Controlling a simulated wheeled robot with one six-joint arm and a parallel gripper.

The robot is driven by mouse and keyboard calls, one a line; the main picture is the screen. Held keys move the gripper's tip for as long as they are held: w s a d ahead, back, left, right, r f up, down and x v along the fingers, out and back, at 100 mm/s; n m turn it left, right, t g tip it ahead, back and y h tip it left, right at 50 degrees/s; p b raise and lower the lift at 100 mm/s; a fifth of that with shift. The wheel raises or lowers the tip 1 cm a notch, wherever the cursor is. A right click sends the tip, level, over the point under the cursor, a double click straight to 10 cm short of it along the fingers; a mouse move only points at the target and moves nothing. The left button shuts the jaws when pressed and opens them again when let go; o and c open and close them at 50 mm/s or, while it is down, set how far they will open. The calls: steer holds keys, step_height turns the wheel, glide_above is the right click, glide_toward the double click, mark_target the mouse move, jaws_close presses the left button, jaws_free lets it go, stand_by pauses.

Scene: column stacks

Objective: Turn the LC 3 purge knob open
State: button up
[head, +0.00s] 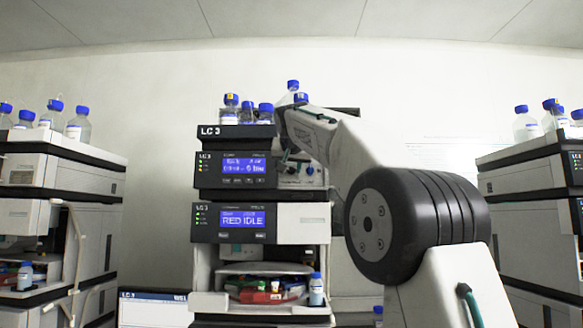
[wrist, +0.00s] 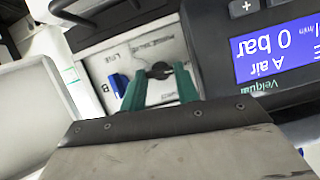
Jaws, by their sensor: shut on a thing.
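The LC 3 stack (head: 262,204) stands in the middle of the head view, with lit blue displays. The purge knob (wrist: 159,70) is a small dark round knob on a pale panel in the wrist view. My gripper (wrist: 161,78) has its two green fingers on either side of the knob, shut on it. The wrist view is turned over, so the pump display (wrist: 276,45) reads upside down, with 0 bar on it. In the head view my arm covers part of the stack's right side, and the knob cannot be made out clearly there.
A blue fitting (wrist: 118,83) sits left of the knob, near the letter B. The dark display housing (wrist: 213,60) is close on the right. Blue-capped bottles (head: 247,112) stand on the stack. Other stacks stand at left (head: 60,165) and right (head: 525,165).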

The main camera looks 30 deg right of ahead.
steer(key=shift+n, duration=0.3)
stand_by(0.4)
steer(key=o, duration=1)
